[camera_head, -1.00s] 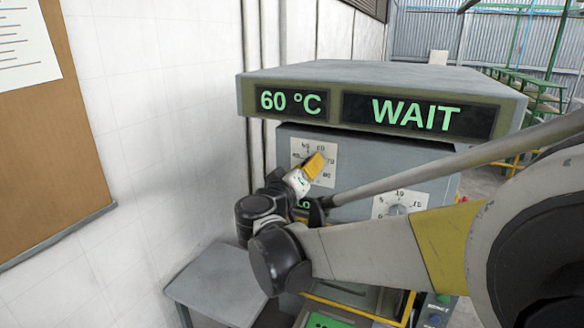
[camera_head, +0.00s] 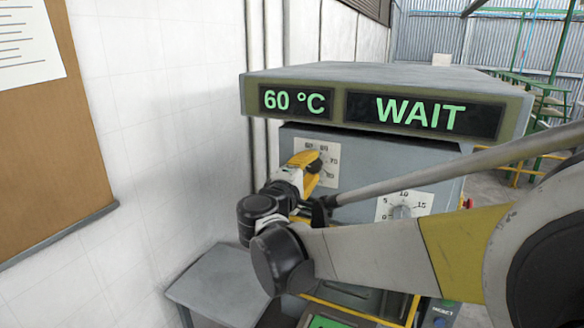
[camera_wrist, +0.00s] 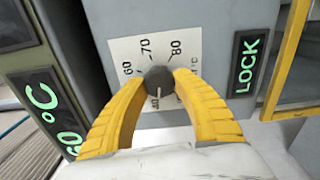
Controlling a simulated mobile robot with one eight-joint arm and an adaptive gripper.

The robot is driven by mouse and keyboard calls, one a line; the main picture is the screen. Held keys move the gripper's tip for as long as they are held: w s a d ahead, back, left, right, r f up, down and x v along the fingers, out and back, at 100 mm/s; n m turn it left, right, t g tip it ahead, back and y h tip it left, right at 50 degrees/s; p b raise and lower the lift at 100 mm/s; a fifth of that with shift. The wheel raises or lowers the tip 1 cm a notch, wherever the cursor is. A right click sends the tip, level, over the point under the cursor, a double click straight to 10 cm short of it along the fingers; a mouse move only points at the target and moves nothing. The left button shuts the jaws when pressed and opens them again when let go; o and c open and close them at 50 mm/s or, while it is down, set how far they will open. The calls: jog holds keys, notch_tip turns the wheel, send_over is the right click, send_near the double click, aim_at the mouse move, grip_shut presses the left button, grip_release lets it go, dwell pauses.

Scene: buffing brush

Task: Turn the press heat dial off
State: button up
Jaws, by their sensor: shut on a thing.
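The press heat dial is a dark round knob (camera_wrist: 158,80) on a white scale plate marked 60, 70 and 80. A pale line on the knob points down in the wrist view, towards partly hidden markings. My gripper (camera_wrist: 158,84) has its yellow fingers on either side of the knob and is shut on it. In the head view my gripper (camera_head: 313,165) covers the left and lower parts of the scale plate (camera_head: 330,148). The press display (camera_head: 292,101) reads 60 °C, and the panel beside it (camera_head: 423,114) reads WAIT.
A second white dial (camera_head: 403,205) is lower right on the press front. A white wall (camera_head: 165,130) stands left.

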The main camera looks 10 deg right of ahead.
jog(key=n, duration=0.4)
jog(key=shift+n, duration=2.3)
jog(key=o, duration=1.2)
jog(key=shift+d+f, duration=0.1)
jog(key=v, duration=1.2)
jog(key=shift+b, duration=0.3)
